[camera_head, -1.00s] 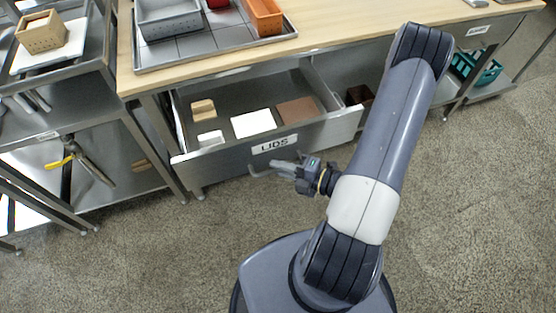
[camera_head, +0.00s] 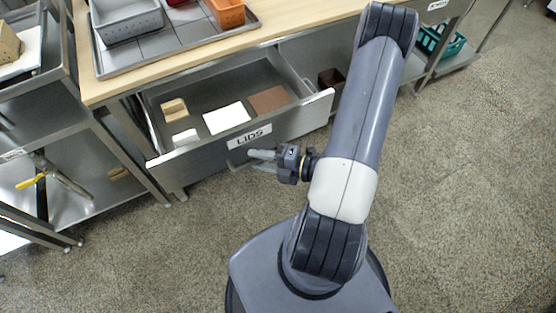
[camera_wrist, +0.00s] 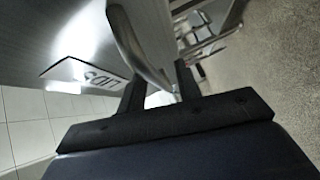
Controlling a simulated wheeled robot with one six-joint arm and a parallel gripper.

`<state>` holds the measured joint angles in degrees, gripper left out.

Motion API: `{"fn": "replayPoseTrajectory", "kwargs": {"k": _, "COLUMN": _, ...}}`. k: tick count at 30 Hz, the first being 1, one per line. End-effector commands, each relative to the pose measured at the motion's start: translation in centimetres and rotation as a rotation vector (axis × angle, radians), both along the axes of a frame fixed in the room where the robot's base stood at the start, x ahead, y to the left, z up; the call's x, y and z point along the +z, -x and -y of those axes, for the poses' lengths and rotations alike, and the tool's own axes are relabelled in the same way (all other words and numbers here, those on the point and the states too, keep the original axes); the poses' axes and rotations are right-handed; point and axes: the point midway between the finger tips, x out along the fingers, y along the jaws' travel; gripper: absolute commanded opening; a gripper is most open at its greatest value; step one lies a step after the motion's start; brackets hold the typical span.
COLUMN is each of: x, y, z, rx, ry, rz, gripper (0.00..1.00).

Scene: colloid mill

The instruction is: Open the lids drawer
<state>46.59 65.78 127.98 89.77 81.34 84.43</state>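The lids drawer (camera_head: 205,160), a grey metal drawer under the wooden counter, stands pulled out, with its inside in view. Its front bears a "LIDS" label (camera_head: 249,136), also seen tilted in the wrist view (camera_wrist: 92,75). Several flat lids lie inside, among them a white one (camera_head: 226,117) and a brown one (camera_head: 270,99). My gripper (camera_head: 260,160) is at the drawer's bar handle, just below the label. In the wrist view, the curved metal handle (camera_wrist: 138,48) runs between my gripper's two dark, separated fingers (camera_wrist: 160,88). Contact with the handle cannot be made out.
A tray (camera_head: 185,52) with grey and orange bins stands on the counter (camera_head: 290,32). A dark brown box (camera_head: 331,78) and a teal basket (camera_head: 440,42) sit on the lower shelf to the right. A steel rack stands at left. The speckled floor (camera_head: 470,190) at right is clear.

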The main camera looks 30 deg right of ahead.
Motion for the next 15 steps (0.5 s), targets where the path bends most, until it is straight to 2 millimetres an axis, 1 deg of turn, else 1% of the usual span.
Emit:
{"fn": "replayPoseTrajectory", "kwargs": {"k": 5, "x": 0.3, "y": 1.1, "z": 1.3, "rx": -0.007, "ry": 0.001, "rz": -0.001, "gripper": 0.32}}
{"fn": "replayPoseTrajectory", "kwargs": {"k": 15, "x": 1.0, "y": 4.0, "z": 4.3, "rx": -0.008, "ry": 0.002, "rz": 0.001, "gripper": 0.32}}
